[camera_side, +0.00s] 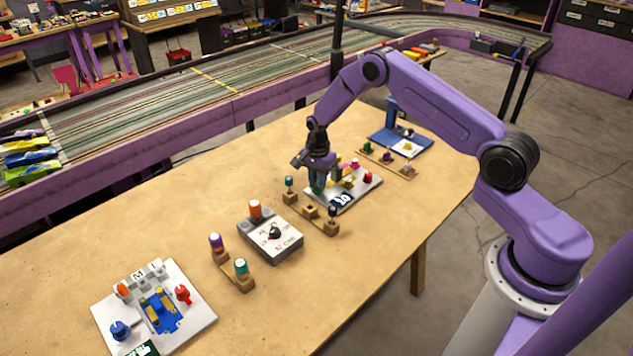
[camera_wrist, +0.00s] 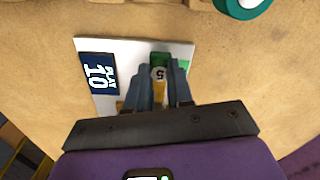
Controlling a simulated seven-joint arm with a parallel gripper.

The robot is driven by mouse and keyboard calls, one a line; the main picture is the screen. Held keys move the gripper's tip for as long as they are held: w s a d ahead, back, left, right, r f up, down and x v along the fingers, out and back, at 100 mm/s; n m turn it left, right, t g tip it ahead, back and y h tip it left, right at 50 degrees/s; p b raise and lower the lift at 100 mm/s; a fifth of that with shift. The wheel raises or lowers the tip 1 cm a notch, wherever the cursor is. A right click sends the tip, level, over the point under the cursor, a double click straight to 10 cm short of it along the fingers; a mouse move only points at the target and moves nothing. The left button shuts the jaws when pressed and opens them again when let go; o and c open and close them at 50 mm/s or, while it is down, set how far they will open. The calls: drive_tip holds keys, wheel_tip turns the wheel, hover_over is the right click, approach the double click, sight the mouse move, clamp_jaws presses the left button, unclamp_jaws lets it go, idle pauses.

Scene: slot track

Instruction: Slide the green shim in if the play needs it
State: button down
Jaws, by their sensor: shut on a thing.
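A white board (camera_side: 322,203) lies on the table with a dark label reading 10; in the wrist view the label (camera_wrist: 98,73) reads PLAY 10. My gripper (camera_side: 317,180) is low over the board's left part, pointing down. In the wrist view my gripper (camera_wrist: 160,85) has its fingers close together around a green piece, which looks like the green shim (camera_wrist: 159,59). A pale round face marked 5 shows by it. Yellow parts show just behind the fingers. The fingers hide where the shim meets the board.
A wooden holder with a green-topped driver (camera_side: 290,183) and a dark one stands close in front of the board. A grey dial box (camera_side: 270,236), another white board (camera_side: 190,325) and a blue stand (camera_side: 385,138) are farther off. The table's left back is clear.

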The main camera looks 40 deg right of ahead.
drive_tip(key=d, duration=0.4)
drive_tip(key=shift+d, duration=0.1)
drive_tip(key=c, duration=1)
unclamp_jaws()
drive_tip(key=shift+r, duration=0.3)
wheel_tip(320, 180, up, 17)
